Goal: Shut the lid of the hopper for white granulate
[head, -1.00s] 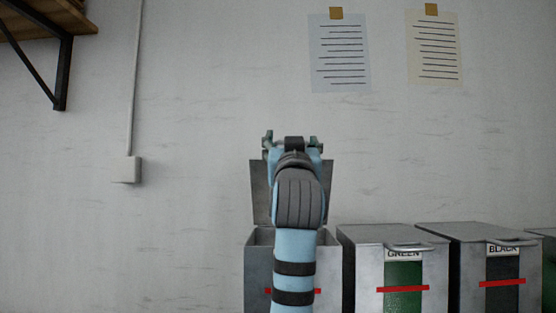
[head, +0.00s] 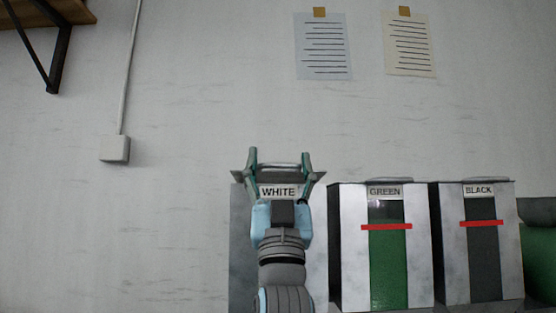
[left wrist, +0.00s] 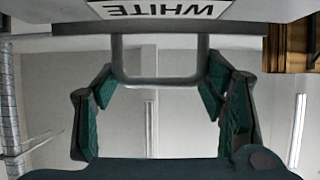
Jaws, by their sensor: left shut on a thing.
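The white granulate hopper (head: 240,240) is a grey metal box with a WHITE label (head: 279,191) at the left of the row. My left gripper (head: 280,160) is in front of the hopper at lid height. Its green fingers are shut on the lid handle (head: 280,165), one against each side of it. The left wrist view shows the handle (left wrist: 160,80) between the fingers, with the label upside down above. My arm hides much of the hopper's front.
The green hopper (head: 343,245) and the black hopper (head: 449,250) stand close to the right, both with lids down. A wall box with a cable (head: 115,149) and a shelf bracket (head: 58,55) are on the wall at left. The space left of the white hopper is clear.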

